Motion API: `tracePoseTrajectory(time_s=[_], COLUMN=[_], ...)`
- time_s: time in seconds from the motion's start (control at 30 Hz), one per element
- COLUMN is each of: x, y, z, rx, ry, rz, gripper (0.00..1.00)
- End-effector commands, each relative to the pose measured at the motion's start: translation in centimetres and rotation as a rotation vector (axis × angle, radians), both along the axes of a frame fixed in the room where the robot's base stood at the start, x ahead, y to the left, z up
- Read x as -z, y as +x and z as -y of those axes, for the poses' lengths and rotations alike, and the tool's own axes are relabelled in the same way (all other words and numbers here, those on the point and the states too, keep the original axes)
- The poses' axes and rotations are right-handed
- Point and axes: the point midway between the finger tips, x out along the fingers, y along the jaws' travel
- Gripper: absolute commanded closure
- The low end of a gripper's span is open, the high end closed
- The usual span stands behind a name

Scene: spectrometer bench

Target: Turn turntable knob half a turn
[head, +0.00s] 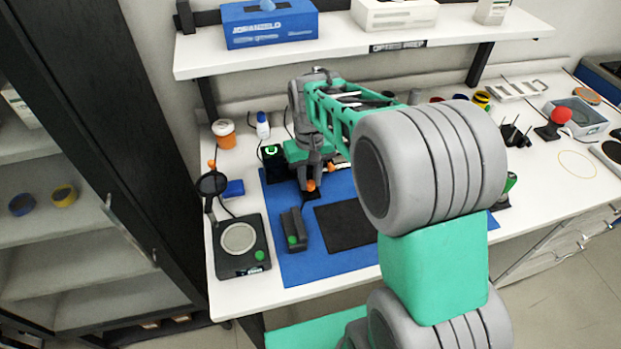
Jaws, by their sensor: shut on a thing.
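My gripper (313,172) points down over the blue mat (300,268), at the far end of my outstretched arm. It is shut on a small orange part (311,185), which I take to be the turntable knob. A dark base (312,196) shows just below it on the mat. A second bit of orange (330,167) shows beside the fingers. My gripper and arm hide most of the turntable, and the knob's angle is too small to tell.
A device with a round grey plate (239,238) stands at the front left, with a magnifier (211,184) behind it. A small dark block (292,230) and a black pad (345,228) lie on the mat. A shelf (350,47) overhangs the back. A dark cabinet stands left.

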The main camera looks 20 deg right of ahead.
Motion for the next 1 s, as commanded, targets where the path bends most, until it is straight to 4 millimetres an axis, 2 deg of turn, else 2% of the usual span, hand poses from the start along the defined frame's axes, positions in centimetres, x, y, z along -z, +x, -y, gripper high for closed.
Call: tracePoseTrajectory(time_s=[1.0], x=[-0.11], y=[0.01], z=[-0.15], rx=[-0.965], ry=[-0.001], rz=[0.003], gripper=[1.00])
